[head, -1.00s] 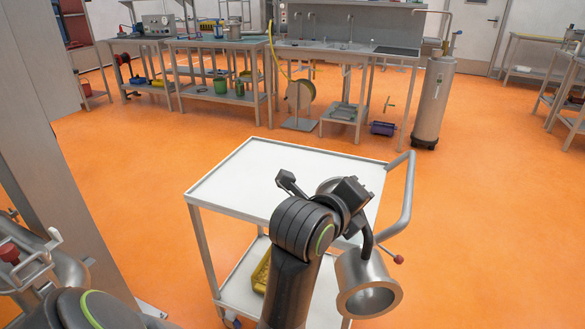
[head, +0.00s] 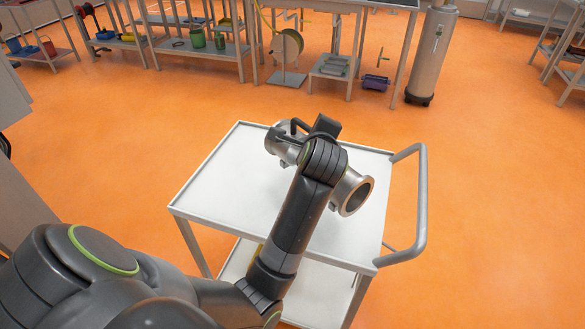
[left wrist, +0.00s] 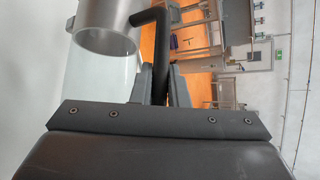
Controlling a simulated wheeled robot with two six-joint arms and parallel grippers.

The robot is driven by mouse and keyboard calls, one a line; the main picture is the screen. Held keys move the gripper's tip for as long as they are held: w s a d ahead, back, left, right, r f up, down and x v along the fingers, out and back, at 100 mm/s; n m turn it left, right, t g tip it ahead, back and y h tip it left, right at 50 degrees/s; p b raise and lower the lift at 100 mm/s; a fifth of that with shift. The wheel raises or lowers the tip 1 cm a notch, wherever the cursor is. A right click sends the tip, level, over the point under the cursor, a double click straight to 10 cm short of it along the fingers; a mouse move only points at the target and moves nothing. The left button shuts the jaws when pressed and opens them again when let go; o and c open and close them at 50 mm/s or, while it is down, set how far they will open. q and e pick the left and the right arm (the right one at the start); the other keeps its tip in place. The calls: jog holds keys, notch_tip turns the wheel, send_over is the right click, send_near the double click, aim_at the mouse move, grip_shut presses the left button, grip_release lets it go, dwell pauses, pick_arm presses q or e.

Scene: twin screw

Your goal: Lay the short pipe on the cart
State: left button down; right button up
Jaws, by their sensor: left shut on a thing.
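The short pipe (head: 352,192) is a grey metal tube with flanged ends. It lies about level over the white top of the cart (head: 222,185), slanting from back left to front right. I cannot tell whether it touches the top. My left gripper (head: 306,131) is at the pipe, partly hidden by my arm, which covers the pipe's middle. In the left wrist view, the fingers (left wrist: 163,85) are shut on a black bent handle (left wrist: 157,45) beside the pipe's open end (left wrist: 105,38). My right gripper is not in view.
The cart has a grey push handle (head: 418,205) on its right side and a lower shelf (head: 310,285). The rest of its top is bare. Orange floor surrounds it. Workbenches, a hose reel (head: 287,48) and a metal cylinder (head: 432,55) stand at the back.

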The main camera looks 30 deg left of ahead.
aim_at(283, 121)
pick_arm(q)
jog(key=w+a+r+n+g+y+p, duration=0.1)
jog(key=a+n+p, duration=0.1)
jog(key=a, duration=0.1)
jog(key=w+a+r+n+g+y+p, duration=0.1)
jog(key=a+g+y+p, duration=0.1)
jog(key=a+p, duration=0.1)
jog(key=w+a+r+n+g+y+p, duration=0.1)
jog(key=a+n+p, duration=0.1)
jog(key=a, duration=0.1)
jog(key=shift+a+r+n+g+p, duration=0.1)
jog(key=shift+a+n+g+p, duration=0.05)
jog(key=shift+n+g+p, duration=0.2)
jog(key=shift+a+r+n+g+y+p, duration=0.1)
jog(key=shift+a+n+g+y+p, duration=0.3)
jog(key=shift+a, duration=0.4)
notch_tip(283, 121, down, 5)
jog(key=shift+f+p, duration=0.2)
jog(key=shift+p, duration=0.35)
jog(key=shift+f, duration=2.4)
jog(key=c, duration=1.4)
grip_release()
jog(key=shift+s+f, duration=0.1)
jog(key=shift+f, duration=0.05)
